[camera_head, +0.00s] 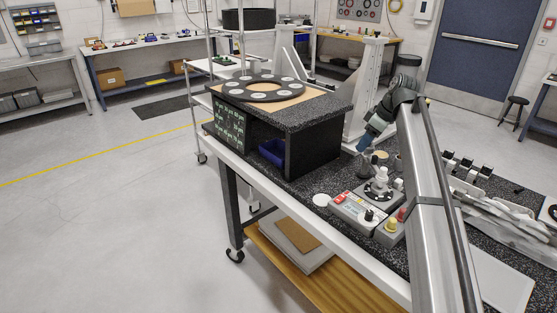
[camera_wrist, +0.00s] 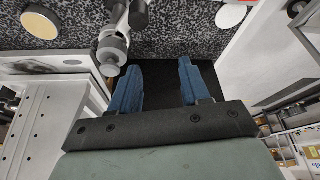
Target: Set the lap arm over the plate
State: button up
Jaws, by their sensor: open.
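My gripper (camera_head: 365,143) hangs above the dark speckled bench top, behind a grey knobbed fixture. In the wrist view its two blue fingers (camera_wrist: 158,66) are spread, with nothing between them. A grey, round-ended part with a dark link (camera_wrist: 112,46) stands beside the left fingertip; I cannot tell whether they touch. The fixture with stacked pale knobs (camera_head: 381,180), possibly carrying the lap arm, sits on the bench below my gripper. I cannot make out which part is the lap arm. A ring-shaped plate (camera_head: 236,88) with pale round spots lies on the dark raised block; it may be the task's plate.
A control box (camera_head: 349,207) with a red label, knobs and buttons is at the bench front. A white disc (camera_head: 321,199) lies to its left. A blue bin (camera_head: 273,151) sits inside the dark block (camera_head: 318,134). Pale angled parts (camera_head: 497,214) crowd the bench's right.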

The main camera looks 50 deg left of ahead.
jog(key=s+v, duration=0.1)
jog(key=v, duration=0.8)
jog(key=s+a+f+y, duration=0.1)
jog(key=s+a+f, duration=0.2)
jog(key=s+a, duration=0.2)
jog(key=s+a+f+y, duration=0.1)
jog(key=s+a+f, duration=0.3)
jog(key=s, duration=0.7)
jog(key=s+a+f+t+y, duration=0.1)
jog(key=s+a+f, duration=0.3)
jog(key=s, duration=0.5)
jog(key=shift+a+f, duration=0.2)
jog(key=shift+a, duration=1.2)
